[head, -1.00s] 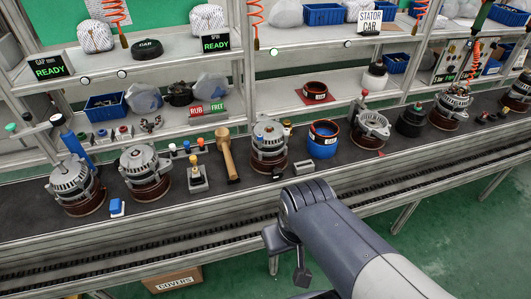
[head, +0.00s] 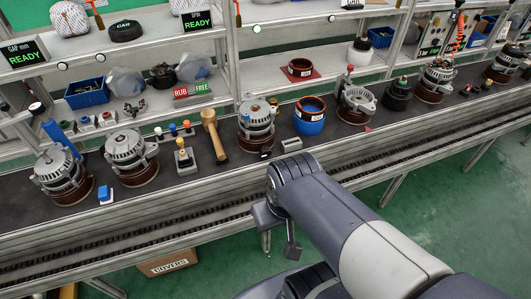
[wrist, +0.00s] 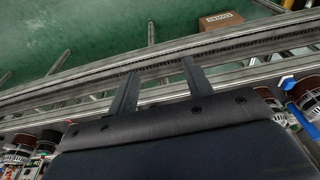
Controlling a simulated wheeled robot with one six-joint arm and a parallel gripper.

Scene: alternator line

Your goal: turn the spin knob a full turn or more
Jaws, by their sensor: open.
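No knob in view carries a readable spin label, so I cannot tell which one is the spin knob. A grey block with a yellow-topped post (head: 182,147) stands on the dark bench, left of the mallet. Small boxes with coloured tops (head: 104,119) sit behind the left alternators, and a bar with coloured knobs (head: 173,130) lies right of them. My gripper (head: 279,226) is in front of the bench edge, apart from all of these. In the wrist view my gripper (wrist: 160,66) is open, with nothing between its two fingers.
Alternators (head: 126,157) stand along the bench (head: 225,183), with a wooden mallet (head: 214,135) and a blue-based ring (head: 309,117) between some. Shelves with bins (head: 87,93) rise behind. A covers box (head: 168,262) is on the green floor. The floor in front is mostly clear.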

